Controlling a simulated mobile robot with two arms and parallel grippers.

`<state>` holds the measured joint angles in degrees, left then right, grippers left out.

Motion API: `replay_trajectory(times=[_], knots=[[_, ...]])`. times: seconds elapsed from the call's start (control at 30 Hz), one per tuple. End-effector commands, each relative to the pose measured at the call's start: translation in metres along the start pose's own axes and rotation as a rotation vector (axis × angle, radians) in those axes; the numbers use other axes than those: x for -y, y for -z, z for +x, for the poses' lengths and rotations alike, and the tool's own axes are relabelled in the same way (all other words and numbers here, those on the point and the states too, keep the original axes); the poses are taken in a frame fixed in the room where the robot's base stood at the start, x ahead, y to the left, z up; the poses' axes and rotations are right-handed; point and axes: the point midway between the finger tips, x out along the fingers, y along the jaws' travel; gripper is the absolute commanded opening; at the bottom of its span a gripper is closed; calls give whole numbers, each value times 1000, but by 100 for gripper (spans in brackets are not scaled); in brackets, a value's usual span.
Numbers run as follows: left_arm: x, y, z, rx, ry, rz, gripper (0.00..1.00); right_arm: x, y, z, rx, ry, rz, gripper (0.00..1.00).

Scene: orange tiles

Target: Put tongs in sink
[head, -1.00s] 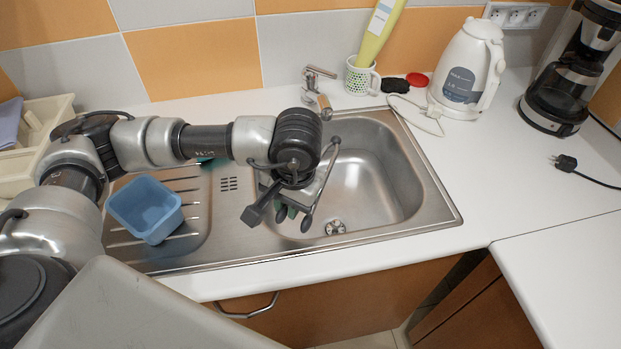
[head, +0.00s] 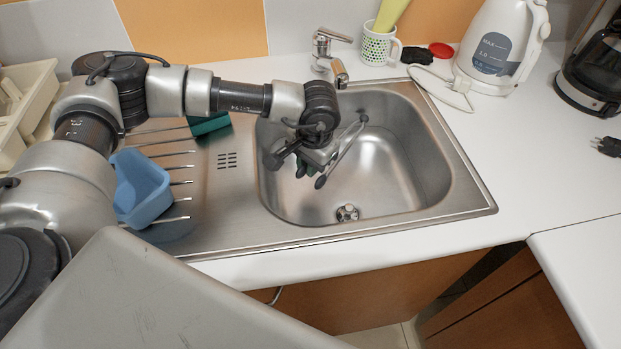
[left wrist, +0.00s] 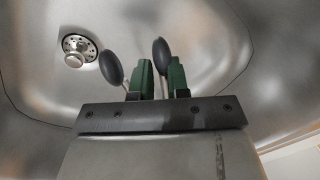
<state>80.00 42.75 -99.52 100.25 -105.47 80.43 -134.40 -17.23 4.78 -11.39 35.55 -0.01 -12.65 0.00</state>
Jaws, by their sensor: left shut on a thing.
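My left gripper (head: 304,168) is over the left part of the steel sink basin (head: 390,190), with its arm coming in from the left. It is shut on the tongs (head: 346,143), which have thin grey metal arms and dark oval ends. In the left wrist view, the green fingers of the left gripper (left wrist: 161,78) stand close together, with the dark ends of the tongs (left wrist: 111,67) beside them. The basin floor and drain (left wrist: 76,48) lie beyond. Whether the tongs touch the basin is hard to tell. My right gripper is out of view.
A blue container (head: 140,188) and a teal item (head: 208,124) are on the drainboard, partly behind my arm. The tap (head: 331,55) stands behind the basin. A dotted cup (head: 378,47), white kettle (head: 497,45) and coffee maker (head: 592,80) stand at the back right. The right counter's front is clear.

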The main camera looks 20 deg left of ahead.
Motion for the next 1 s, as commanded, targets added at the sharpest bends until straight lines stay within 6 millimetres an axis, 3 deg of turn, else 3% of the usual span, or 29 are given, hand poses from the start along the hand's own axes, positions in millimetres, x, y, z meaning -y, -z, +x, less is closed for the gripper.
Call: replay_trajectory(times=[0.5,0.87,0.9,1.0], knots=[[-8,0,59,1,1,0,0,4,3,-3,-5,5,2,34],[-8,0,66,-1,1,-1,0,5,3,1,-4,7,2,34],[-8,0,66,-1,1,-1,17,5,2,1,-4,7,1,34],[-8,0,65,-1,1,-1,33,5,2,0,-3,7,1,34]])
